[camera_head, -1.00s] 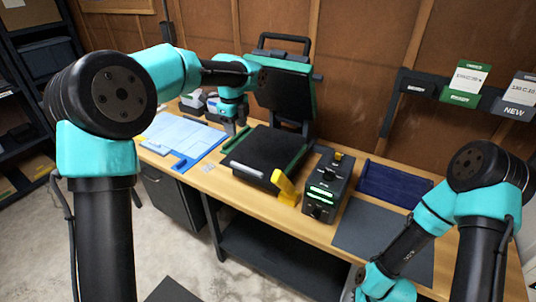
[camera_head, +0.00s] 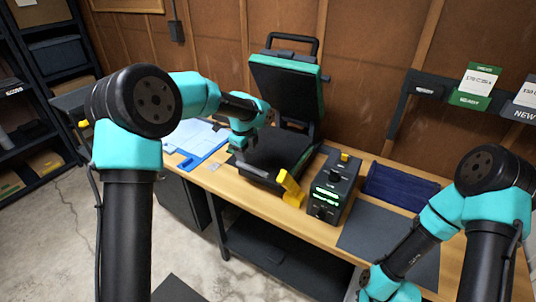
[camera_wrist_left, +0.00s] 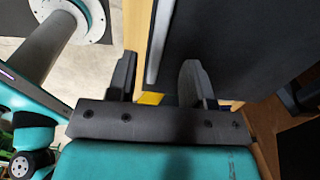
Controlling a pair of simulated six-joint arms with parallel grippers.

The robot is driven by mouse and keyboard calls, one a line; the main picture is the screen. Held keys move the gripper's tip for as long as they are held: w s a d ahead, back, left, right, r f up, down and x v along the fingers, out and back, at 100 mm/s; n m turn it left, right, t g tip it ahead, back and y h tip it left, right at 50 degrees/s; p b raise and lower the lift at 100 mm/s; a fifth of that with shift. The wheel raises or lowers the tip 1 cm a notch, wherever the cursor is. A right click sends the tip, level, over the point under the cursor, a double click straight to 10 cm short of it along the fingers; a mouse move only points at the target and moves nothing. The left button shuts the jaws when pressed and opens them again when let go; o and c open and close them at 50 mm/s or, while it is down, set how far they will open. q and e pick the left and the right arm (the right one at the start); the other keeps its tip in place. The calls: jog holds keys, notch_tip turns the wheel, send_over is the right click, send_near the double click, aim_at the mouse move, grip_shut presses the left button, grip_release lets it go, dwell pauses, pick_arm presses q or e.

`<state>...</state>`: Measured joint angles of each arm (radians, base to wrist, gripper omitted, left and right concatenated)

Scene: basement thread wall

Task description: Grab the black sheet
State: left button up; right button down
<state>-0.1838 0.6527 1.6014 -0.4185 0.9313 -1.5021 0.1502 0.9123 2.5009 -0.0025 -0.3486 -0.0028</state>
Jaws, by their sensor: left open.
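A flat dark sheet (camera_head: 385,245) lies on the right part of the table, in front of the blue folded cloth. The heat press has a flat black lower plate (camera_head: 275,155) under its raised lid; I cannot tell whether a separate sheet lies on it. My left gripper (camera_head: 238,157) is over the left side of this plate, open. In the left wrist view its two fingers (camera_wrist_left: 158,75) are apart, with a pale metal edge and a dark flat surface (camera_wrist_left: 235,50) beyond them. No object shows held between them.
The press lid (camera_head: 290,90) stands raised behind. A yellow handle (camera_head: 290,188) and a control box (camera_head: 332,187) stand at the press's right front. A blue folded cloth (camera_head: 400,186) lies farther right. Pale paper on a blue board (camera_head: 195,140) is at left.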

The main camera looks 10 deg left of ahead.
aim_at(247, 165)
pick_arm(q)
jog(key=shift+f, duration=0.5)
jog(key=shift+w+f, duration=0.2)
jog(key=shift+f, duration=2.45)
grip_shut()
